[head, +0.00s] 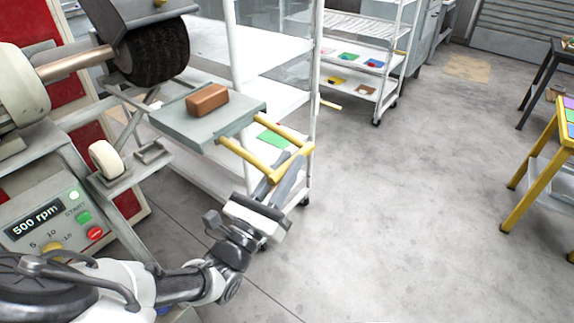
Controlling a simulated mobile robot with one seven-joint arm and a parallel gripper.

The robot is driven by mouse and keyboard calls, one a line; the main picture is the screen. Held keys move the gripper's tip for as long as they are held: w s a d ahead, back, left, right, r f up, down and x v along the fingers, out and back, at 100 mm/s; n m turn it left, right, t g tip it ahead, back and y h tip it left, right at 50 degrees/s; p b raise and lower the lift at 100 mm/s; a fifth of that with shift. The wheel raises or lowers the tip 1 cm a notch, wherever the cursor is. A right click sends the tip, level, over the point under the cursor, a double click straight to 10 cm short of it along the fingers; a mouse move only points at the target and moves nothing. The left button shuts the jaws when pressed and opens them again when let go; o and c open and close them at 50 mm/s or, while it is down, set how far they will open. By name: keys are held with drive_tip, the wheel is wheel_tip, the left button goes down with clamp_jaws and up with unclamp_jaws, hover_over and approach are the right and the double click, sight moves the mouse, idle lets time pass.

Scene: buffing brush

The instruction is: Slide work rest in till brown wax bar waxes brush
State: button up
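The brown wax bar (207,99) lies on the grey plate of the work rest (192,124). The black brush (157,52) is mounted on a shaft above and left of the bar, and a gap shows between bar and brush. A yellow handle (243,154) sticks out from the right side of the work rest. My gripper (279,176) is at the outer end of this handle, with its fingers at the yellow bar. Whether the fingers are closed on the bar is not clear from this view.
The machine's control panel (52,222) reads 500 rpm. A white shelf rack (262,62) stands close behind the work rest. A second rack (362,60) holds coloured items. A yellow-framed table (545,150) stands at the right. The grey floor (410,220) between is clear.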

sight(224, 134)
clamp_jaws()
drive_tip(key=w+a+p, duration=0.1)
drive_tip(key=w+a, duration=0.2)
drive_tip(key=a, duration=0.2)
drive_tip(key=w+a+p, duration=0.1)
drive_tip(key=w+a, duration=0.3)
drive_tip(key=a, duration=0.1)
drive_tip(key=w+a+p, duration=0.1)
drive_tip(key=w+a, duration=0.3)
drive_tip(key=shift+w+a+r+p, duration=0.25)
drive_tip(key=shift+a+p, duration=0.1)
drive_tip(key=shift+a, duration=0.05)
drive_tip(key=o, duration=0.7)
unclamp_jaws()
drive_tip(key=shift+s+f, duration=0.1)
